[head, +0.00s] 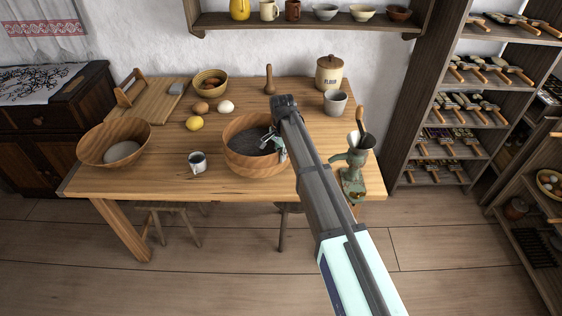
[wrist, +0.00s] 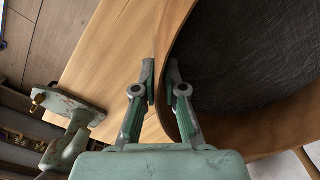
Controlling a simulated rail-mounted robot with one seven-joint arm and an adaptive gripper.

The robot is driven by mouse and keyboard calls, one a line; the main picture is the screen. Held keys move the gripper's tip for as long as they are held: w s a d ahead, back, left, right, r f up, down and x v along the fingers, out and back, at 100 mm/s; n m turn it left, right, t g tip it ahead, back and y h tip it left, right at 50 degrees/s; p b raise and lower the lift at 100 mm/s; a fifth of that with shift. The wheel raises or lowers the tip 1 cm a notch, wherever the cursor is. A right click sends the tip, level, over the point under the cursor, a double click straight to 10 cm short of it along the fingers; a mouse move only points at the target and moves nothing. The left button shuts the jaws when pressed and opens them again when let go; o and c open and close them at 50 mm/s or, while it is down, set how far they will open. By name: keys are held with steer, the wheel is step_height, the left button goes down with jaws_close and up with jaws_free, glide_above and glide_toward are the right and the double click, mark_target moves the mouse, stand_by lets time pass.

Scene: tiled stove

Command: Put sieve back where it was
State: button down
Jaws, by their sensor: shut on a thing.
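The sieve (head: 237,157) is a round, deep wooden hoop with a dark mesh, at the front middle of the table. My gripper (head: 281,155) is shut on the right side of its rim. In the wrist view, the fingers of my gripper (wrist: 161,78) sit on either side of the wooden hoop, with the dark mesh of the sieve (wrist: 255,60) to the right. I cannot tell whether the sieve touches the table or hangs just above it. My arm hides part of the sieve's far right side.
On the wooden table (head: 150,178), a mug (head: 198,162) and a wooden bowl (head: 113,136) stand left of the sieve. A green grinder (head: 352,180) stands close on the right. A lemon (head: 195,124) and eggs lie behind. A flour jar (head: 329,73) and grey cup (head: 335,102) stand at the back right.

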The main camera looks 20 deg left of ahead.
mark_target(281, 169)
steer(key=shift+f+p, duration=0.45)
steer(key=shift+f, duration=1.55)
steer(key=c, duration=1.2)
jaws_free()
steer(key=shift+f, duration=0.15)
steer(key=shift+c, duration=0.2)
step_height(281, 169, up, 12)
steer(key=b, duration=0.3)
steer(key=shift+s+d+r, duration=0.1)
steer(key=shift+r, duration=0.1)
